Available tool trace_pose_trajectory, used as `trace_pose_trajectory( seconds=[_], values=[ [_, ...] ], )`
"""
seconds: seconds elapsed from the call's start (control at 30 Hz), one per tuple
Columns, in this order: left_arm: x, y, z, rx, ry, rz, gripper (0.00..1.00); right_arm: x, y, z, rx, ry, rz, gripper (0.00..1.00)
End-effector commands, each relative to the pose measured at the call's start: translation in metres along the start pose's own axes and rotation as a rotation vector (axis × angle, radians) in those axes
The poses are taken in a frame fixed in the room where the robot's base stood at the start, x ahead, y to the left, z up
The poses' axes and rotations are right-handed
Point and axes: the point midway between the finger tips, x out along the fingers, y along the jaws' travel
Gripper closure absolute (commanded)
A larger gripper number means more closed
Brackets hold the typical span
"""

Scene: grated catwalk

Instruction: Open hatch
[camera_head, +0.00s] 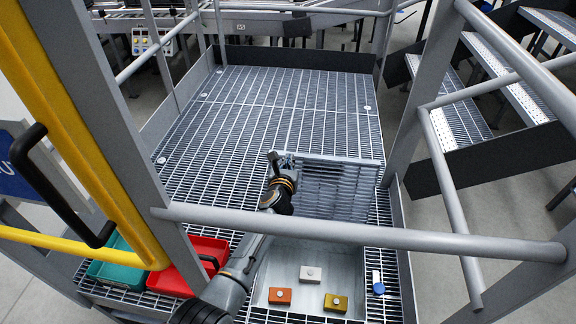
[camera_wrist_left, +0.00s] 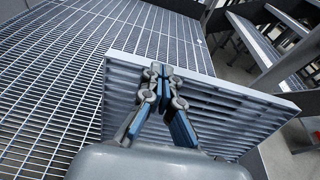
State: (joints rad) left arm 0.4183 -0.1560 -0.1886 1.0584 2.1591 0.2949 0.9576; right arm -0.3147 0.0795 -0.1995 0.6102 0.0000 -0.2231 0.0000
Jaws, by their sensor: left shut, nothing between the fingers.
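The hatch (camera_head: 335,190) is a grey grated panel raised from the catwalk floor. It stands tilted up at the far side of a rectangular opening (camera_head: 310,262). In the left wrist view the raised hatch (camera_wrist_left: 235,105) shows its slatted face and a solid top edge. My left gripper (camera_head: 280,158) is at the hatch's upper left corner in the head view. In the wrist view the left gripper (camera_wrist_left: 161,70) has its fingers together, empty, in front of the slatted face near the top edge. I cannot tell whether it touches the panel. My right gripper is not in view.
Orange (camera_head: 280,296), white (camera_head: 310,273) and yellow (camera_head: 336,302) blocks lie in the opening. A blue-and-white item (camera_head: 378,284) is at its right. Red (camera_head: 185,265) and teal (camera_head: 115,265) bins stand left. A grey rail (camera_head: 400,238) crosses in front. The grating (camera_head: 290,105) beyond is clear.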

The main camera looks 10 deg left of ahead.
Motion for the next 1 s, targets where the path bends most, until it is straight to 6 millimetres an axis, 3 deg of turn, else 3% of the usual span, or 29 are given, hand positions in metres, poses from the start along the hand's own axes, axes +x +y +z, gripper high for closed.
trace_pose_trajectory(
  seconds=[0.3,0.57,1.0],
  values=[
    [0.000,0.000,0.000,0.000,0.001,0.000,1.00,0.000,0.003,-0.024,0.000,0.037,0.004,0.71],
    [-0.009,0.000,-0.001,0.001,-0.001,0.000,1.00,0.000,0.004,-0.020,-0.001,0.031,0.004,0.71],
    [-0.084,0.000,-0.001,0.000,0.001,-0.001,1.00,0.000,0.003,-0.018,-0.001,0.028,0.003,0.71]
  ],
)
